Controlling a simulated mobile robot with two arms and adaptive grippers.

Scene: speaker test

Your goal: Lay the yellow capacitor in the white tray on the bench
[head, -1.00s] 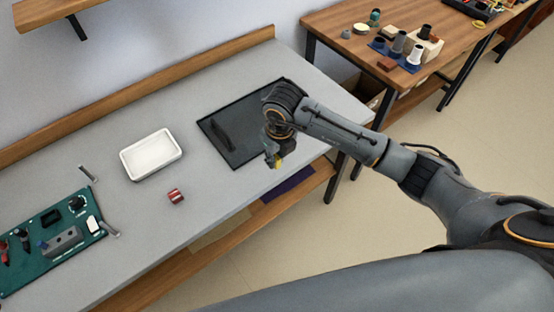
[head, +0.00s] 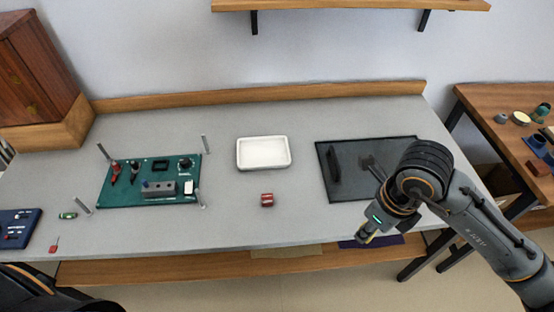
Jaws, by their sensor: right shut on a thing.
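The white tray (head: 263,165) lies on the grey bench near its middle, and its inside looks empty. My right gripper (head: 367,236) is at the front edge of the bench, to the right of the tray and below it in the picture. It is shut on the yellow capacitor (head: 366,238), of which only a small yellow part shows between the fingers. My left gripper is not in view.
A red component (head: 267,200) lies in front of the tray. A green test board (head: 150,190) with posts stands to the left. A black mat (head: 345,185) lies to the right, partly behind my arm. A wooden cabinet (head: 38,70) stands at the far left.

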